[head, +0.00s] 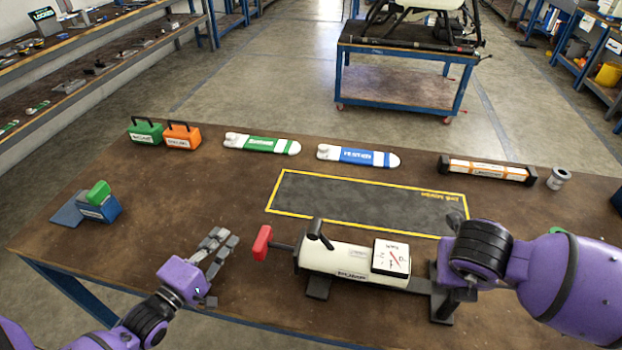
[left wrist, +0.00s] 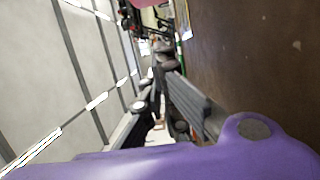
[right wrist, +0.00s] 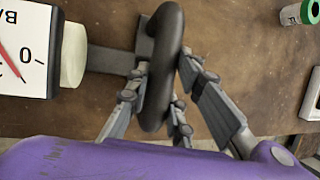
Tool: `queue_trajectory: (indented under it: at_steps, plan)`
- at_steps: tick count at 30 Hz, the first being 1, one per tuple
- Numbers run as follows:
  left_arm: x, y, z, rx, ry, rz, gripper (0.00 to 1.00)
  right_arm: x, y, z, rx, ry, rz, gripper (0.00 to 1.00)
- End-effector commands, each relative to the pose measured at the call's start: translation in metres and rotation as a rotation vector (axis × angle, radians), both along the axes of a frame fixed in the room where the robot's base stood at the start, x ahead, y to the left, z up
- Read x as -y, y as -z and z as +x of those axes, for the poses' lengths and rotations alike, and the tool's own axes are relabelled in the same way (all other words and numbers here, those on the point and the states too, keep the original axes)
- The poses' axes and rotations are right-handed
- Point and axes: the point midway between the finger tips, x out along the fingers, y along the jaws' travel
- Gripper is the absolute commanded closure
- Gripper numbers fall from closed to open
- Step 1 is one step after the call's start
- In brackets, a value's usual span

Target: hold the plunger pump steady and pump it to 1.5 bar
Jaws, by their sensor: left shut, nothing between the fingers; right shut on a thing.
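The plunger pump (head: 335,262) lies lengthwise near the table's front edge, with a cream body and dark feet. Its red plunger handle (head: 262,243) sticks out at the left end on a dark rod. A square white gauge (head: 391,257) with a red needle faces up; part of it shows in the right wrist view (right wrist: 22,50), with a 0 mark. My left gripper (head: 222,250) is shut and empty, left of the red handle and apart from it. My right gripper (right wrist: 155,100) is shut on the pump's dark loop handle (right wrist: 160,65) at the right end.
A yellow-edged dark mat (head: 365,200) lies behind the pump. Green (head: 262,145) and blue (head: 358,156) labelled packs, two small cases (head: 165,134) and an orange-white bar (head: 487,170) line the back. A blue block with a green top (head: 98,205) stands at left.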

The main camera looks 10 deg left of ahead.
Motion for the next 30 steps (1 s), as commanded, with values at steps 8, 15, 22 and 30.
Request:
queue_trajectory:
  at_steps: [8,15,22,30]
  plan:
    - [0.035,0.0,-0.002,0.001,0.0,-0.001,1.0,-0.001,-0.001,0.0,0.001,-0.001,0.002,1.0]
    - [0.04,0.0,-0.002,0.0,0.0,0.0,1.0,-0.001,-0.001,0.0,0.001,-0.001,0.001,1.0]
    - [0.043,0.0,-0.002,0.0,0.0,-0.002,1.0,0.0,-0.001,0.0,0.001,-0.001,0.001,1.0]
    - [0.094,0.0,-0.004,0.001,0.001,-0.008,1.0,-0.001,-0.001,0.0,0.001,-0.001,0.003,1.0]
